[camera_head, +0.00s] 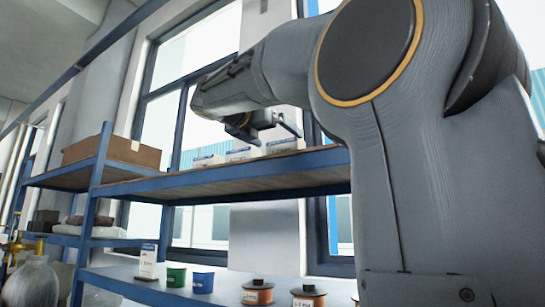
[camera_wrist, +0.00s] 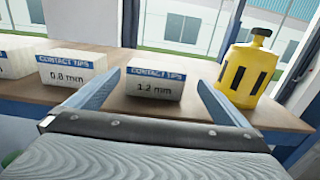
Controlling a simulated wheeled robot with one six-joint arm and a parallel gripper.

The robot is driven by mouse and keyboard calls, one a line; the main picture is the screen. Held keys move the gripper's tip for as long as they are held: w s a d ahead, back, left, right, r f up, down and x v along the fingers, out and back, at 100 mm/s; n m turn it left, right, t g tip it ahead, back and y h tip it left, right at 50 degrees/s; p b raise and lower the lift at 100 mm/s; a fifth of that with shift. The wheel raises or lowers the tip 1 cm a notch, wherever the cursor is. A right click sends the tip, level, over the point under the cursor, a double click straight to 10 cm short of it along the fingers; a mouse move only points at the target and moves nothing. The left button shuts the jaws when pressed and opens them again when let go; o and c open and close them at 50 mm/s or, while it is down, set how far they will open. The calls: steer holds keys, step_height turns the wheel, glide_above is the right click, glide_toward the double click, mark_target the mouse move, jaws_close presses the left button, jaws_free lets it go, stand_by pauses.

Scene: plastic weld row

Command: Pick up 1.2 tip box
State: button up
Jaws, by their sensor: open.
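The 1.2 tip box (camera_wrist: 154,83) is a small white carton with a blue "CONTACT TIPS" band and "1.2 mm" on its front. It stands upright on a shelf, ahead of my gripper (camera_wrist: 150,92) in the wrist view. The two fingers are open, one to the left and one to the right of the box in the picture, with gaps beside it. I cannot tell how deep the fingers reach along it. In the head view my gripper (camera_head: 262,124) is above the upper shelf, near several white boxes; their labels are too small to read there.
A 0.8 mm box (camera_wrist: 71,72) stands left of the 1.2 box, with another at the picture's edge. A yellow bottle (camera_wrist: 245,70) stands to the right. Spools (camera_head: 257,292) and cups are below.

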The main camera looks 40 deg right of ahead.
mark_target(281, 141)
steer(key=shift+w+d, duration=0.15)
steer(key=shift+w, duration=0.1)
steer(key=shift+p+x, duration=0.7)
steer(key=shift+x, duration=0.7)
steer(key=shift+f+p+x, duration=0.15)
steer(key=shift+p+x, duration=0.5)
steer(key=shift+x, duration=0.55)
steer(key=shift+f+p+x, duration=0.15)
steer(key=shift+p+x, duration=0.5)
steer(key=shift+x, duration=0.5)
steer(key=shift+w, duration=0.1)
steer(key=c, duration=1)
steer(key=shift+r, duration=0.15)
step_height(281, 141, up, 18)
steer(key=p, duration=0.2)
steer(key=shift+p, duration=0.3)
